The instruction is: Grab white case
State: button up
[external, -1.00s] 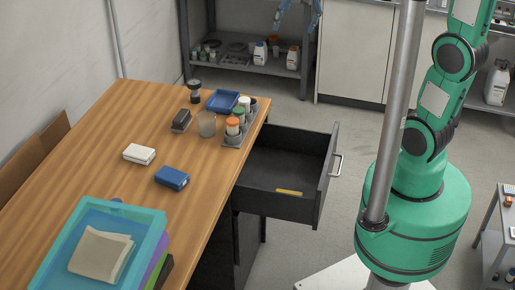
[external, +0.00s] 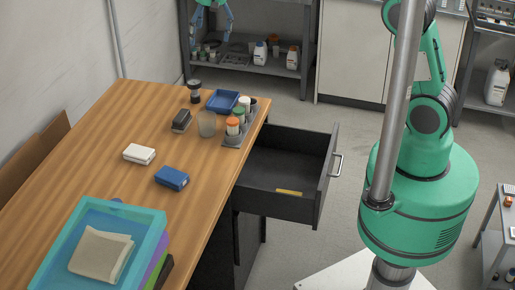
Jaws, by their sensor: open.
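The white case (external: 139,154) lies flat on the wooden table (external: 130,190), left of and a little behind a blue case (external: 172,178). Nothing touches it. My gripper (external: 211,20) shows at the top of the external view, its fingers spread and pointing down. It is open and empty, high up and well apart from the white case. The upper part of my arm is cut off by the frame's top edge.
An open black drawer (external: 284,205) juts out from the table's right side. A blue tray (external: 222,101), a clear cup (external: 207,124), a dark box (external: 181,121) and several bottles stand at the table's back. Stacked bins (external: 150,235) fill its front.

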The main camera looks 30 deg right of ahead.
jog(key=a+f+n+g+p, duration=0.1)
jog(key=a+f+p, duration=0.3)
jog(key=a+f, duration=0.7)
jog(key=s+a+f+n+h+p, duration=0.1)
jog(key=a+f+p, duration=0.3)
jog(key=a+f, duration=0.6)
jog(key=a+n, duration=0.1)
jog(key=a, duration=0.5)
jog(key=shift+s+a+f+g+p, duration=0.25)
jog(key=shift+a+f+g+p, duration=0.05)
jog(key=shift+a+f+g, duration=0.1)
jog(key=shift+f, duration=0.1)
send_over(140, 148)
jog(key=shift+s+d+f+p, duration=0.1)
jog(key=shift+f+p, duration=0.05)
jog(key=shift+f, duration=1.95)
jog(key=shift+s+d+f+p, duration=0.1)
jog(key=shift+f+p, duration=0.05)
jog(key=shift+f, duration=1.9)
jog(key=shift+f, duration=0.2)
jog(key=shift+w+a+f+p, duration=0.1)
jog(key=shift+f+p, duration=0.15)
jog(key=shift+f, duration=0.95)
jog(key=shift+a+f+p, duration=0.1)
jog(key=shift+f+p, duration=0.1)
jog(key=shift+f, duration=1)
